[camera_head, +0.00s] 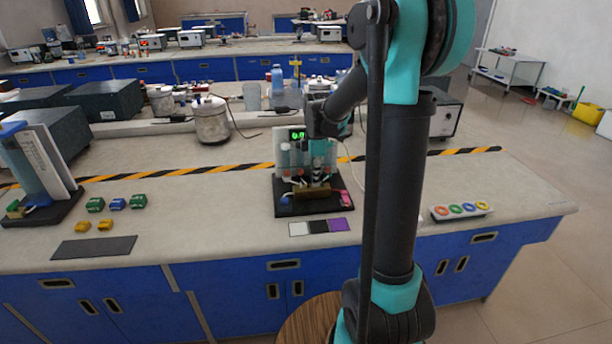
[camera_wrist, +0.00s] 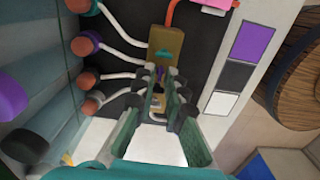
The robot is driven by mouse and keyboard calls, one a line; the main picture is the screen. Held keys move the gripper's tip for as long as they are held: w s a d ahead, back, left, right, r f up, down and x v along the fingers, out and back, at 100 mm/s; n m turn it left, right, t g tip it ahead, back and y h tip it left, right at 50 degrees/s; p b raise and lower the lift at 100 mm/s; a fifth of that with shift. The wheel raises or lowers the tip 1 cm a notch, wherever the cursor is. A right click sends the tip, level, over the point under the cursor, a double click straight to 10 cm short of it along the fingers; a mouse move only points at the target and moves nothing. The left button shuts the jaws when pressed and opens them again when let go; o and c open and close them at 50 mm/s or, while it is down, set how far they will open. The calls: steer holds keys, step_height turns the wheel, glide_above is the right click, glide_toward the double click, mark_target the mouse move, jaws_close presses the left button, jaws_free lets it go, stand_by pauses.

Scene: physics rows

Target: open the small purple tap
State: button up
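The tap stand (camera_head: 314,207) has a dark base, a panel with a green display, and upright tubes. A brass block (camera_wrist: 160,43) lies on the base with a small teal handle (camera_wrist: 167,50) on it; it also shows in the head view (camera_head: 312,192). My gripper (camera_wrist: 165,76) is over the near end of this block, pointing down at it. Its two fingers stand apart with a narrow gap. A small purplish bit shows at the fingertips, too small to tell whether it is the purple tap. A larger purple cap (camera_wrist: 12,97) is at the left.
White hoses (camera_wrist: 122,38) run from reddish round ends to the block. A white, black and purple card (camera_head: 321,227) lies before the base. A ring strip (camera_head: 461,211) is to the right, and small green, blue and yellow blocks (camera_head: 117,204) are to the left.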

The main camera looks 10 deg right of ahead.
steer(key=shift+r, duration=3.35)
